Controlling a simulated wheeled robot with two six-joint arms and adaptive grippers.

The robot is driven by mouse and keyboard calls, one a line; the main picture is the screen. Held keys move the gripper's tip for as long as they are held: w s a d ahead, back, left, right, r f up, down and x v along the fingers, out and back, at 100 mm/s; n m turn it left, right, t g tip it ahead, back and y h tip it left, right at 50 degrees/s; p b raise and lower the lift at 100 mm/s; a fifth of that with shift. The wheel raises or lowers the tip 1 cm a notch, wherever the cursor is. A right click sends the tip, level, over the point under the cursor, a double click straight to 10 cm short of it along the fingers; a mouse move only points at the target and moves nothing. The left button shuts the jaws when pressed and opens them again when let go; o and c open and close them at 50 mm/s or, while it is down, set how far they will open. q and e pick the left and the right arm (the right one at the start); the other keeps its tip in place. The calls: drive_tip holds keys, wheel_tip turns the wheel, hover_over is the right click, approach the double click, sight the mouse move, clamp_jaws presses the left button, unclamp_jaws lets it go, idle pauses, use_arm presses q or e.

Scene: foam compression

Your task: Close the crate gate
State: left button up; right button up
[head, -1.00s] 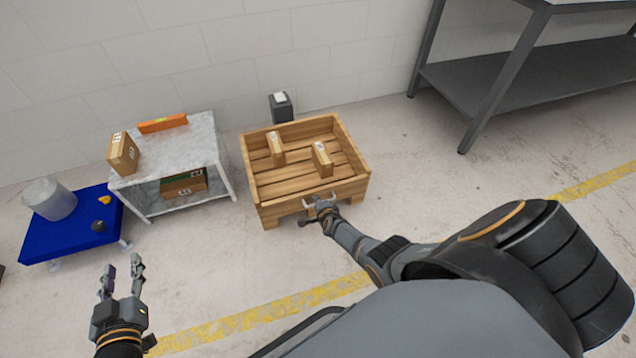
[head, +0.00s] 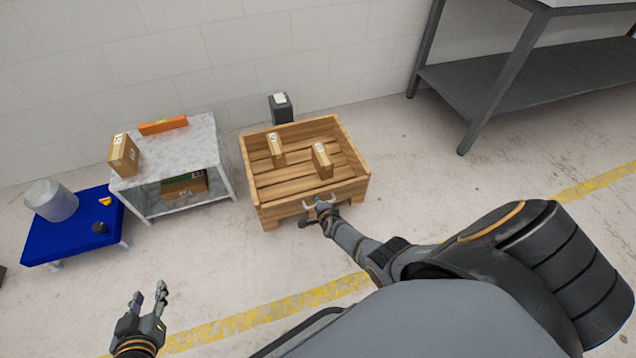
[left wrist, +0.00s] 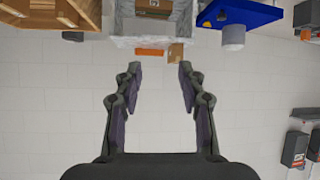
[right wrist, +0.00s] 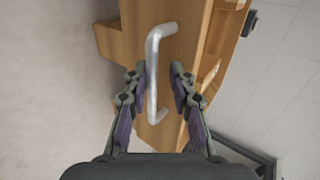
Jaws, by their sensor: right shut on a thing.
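The wooden crate (head: 262,205) stands on the floor in the middle of the head view. Its front side, the gate (head: 350,190), is up and in line with the side walls; I cannot tell whether it is fully shut. My right gripper (head: 319,207) is at this front side. In the right wrist view a grey metal handle (right wrist: 153,75) on the wood lies between its fingers, and the gripper is shut on it. My left gripper (head: 149,294) is open and empty above the floor at lower left; its spread fingers also show in the left wrist view (left wrist: 157,72).
Two small cardboard boxes (head: 321,160) stand inside the crate. Left of it is a grey stand (head: 205,133) with boxes, then a blue platform (head: 75,235) holding a white cylinder (head: 52,201). A dark bin (head: 281,112) stands behind. The floor in front is clear.

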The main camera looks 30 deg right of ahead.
drive_tip(key=shift+w+r+p, duration=0.3)
drive_tip(key=shift+r+p, duration=0.05)
drive_tip(key=shift+r, duration=0.35)
use_arm(q)
drive_tip(key=shift+s+d+f+g+p, duration=0.5)
drive_tip(key=shift+s+f+g, duration=2.6)
drive_tip(key=shift+s+f, duration=2)
use_arm(e)
drive_tip(key=shift+d+r, duration=0.1)
drive_tip(key=shift+r, duration=0.35)
drive_tip(key=shift+s+r+p, duration=0.15)
drive_tip(key=shift+r+p, duration=0.8)
drive_tip(key=shift+p, duration=0.15)
drive_tip(key=shift+s+r+p, duration=0.25)
drive_tip(key=shift+r+p, duration=0.4)
drive_tip(key=shift+r, duration=0.2)
use_arm(q)
drive_tip(key=s+a+r+g+p, duration=0.2)
drive_tip(key=s+r+g, duration=0.1)
drive_tip(key=r, duration=0.4)
drive_tip(key=shift+a+r+g+y, duration=0.25)
drive_tip(key=shift+r+g+y, duration=0.1)
drive_tip(key=shift+g+y, duration=0.05)
use_arm(e)
drive_tip(key=shift+s+a+r, duration=0.25)
drive_tip(key=shift+s+r, duration=0.2)
drive_tip(key=shift+r, duration=0.35)
